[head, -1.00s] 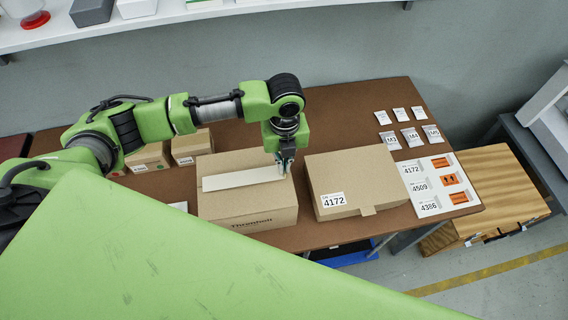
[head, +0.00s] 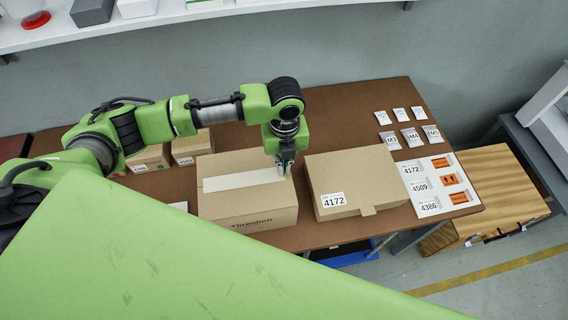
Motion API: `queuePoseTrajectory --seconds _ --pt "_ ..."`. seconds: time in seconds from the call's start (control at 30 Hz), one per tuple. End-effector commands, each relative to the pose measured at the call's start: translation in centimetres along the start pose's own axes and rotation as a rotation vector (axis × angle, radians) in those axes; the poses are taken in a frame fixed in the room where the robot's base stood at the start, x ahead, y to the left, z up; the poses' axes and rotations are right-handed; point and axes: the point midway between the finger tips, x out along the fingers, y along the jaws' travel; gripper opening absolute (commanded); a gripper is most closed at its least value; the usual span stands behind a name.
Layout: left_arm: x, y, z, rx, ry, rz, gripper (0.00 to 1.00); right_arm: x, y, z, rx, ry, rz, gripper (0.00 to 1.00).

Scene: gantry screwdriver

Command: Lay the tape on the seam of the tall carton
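The tall carton (head: 247,212), printed "Threnholt", stands upright and closed on the brown table. A pale strip of tape (head: 238,180) runs left to right across its top and appears to lie flat on it; the seam beneath is hidden. My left gripper (head: 285,168) points down at the right end of the tape, close to the carton's right edge. Its fingers are small and partly dark here, so I cannot tell whether they are open or shut or touch the tape. My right gripper is not in view.
A flatter carton (head: 350,180) labelled 4172 stands just right of the tall one. Small boxes (head: 190,147) are behind my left arm. Several packets (head: 411,137) and a white label board (head: 424,203) lie at the right. The back middle of the table is clear.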

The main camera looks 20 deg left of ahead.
Motion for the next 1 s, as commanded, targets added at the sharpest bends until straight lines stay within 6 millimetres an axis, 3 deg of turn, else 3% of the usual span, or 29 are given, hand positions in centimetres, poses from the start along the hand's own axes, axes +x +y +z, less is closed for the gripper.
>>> queuePoseTrajectory --seconds 0.27,0.3,0.37,0.73,0.87,1.0 --pt "0.1 0.0 0.0 0.0 0.0 0.0 0.0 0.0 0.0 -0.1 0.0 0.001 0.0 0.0" --pt "0.1 0.0 0.0 0.0 0.0 0.0 0.12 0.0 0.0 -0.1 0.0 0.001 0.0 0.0" --pt "0.1 0.0 0.0 0.0 0.0 0.0 0.24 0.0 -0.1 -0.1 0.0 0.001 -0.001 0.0" --pt "-0.2 -0.1 0.1 0.0 -0.001 -0.001 0.24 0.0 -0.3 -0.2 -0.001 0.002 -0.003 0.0" --pt "-1.6 -0.1 0.1 0.0 -0.004 -0.003 0.24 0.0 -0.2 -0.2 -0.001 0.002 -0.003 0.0" --pt "-4.5 -0.2 0.1 0.001 -0.005 -0.006 0.24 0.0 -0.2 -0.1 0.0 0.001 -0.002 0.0"
